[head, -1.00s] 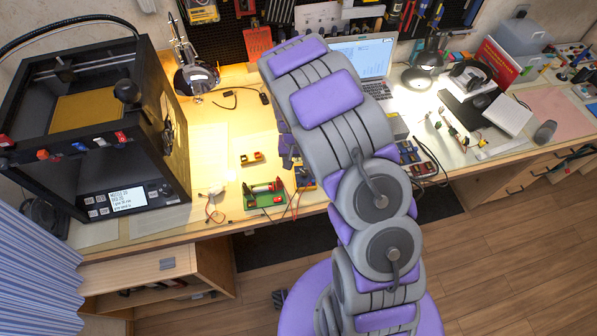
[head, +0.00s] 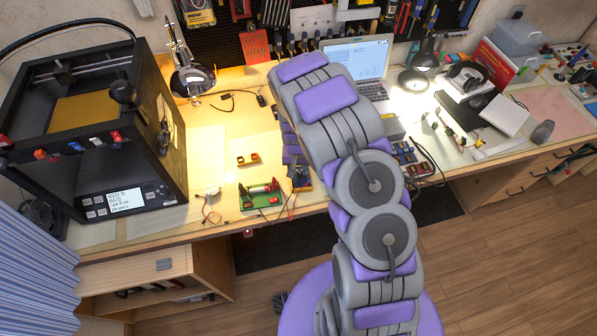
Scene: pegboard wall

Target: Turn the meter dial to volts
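A small dark blue and orange device (head: 302,180) lies on the bench beside the green circuit board, partly hidden by my arm. It may be the meter, but its dial and markings cannot be made out. My gripper (head: 291,150) shows only in part, as purple and grey pieces behind the left side of my arm. It is over the bench, close to the far side of the blue and orange device. Whether they touch cannot be told. Its fingertips and anything between them are hidden.
A green board (head: 261,194) with red parts and wires lies left of the device. A black 3D printer (head: 150,110) stands at the left. A laptop (head: 358,62) and a lamp (head: 418,78) are behind. A yellow tool (head: 199,12) hangs on the pegboard.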

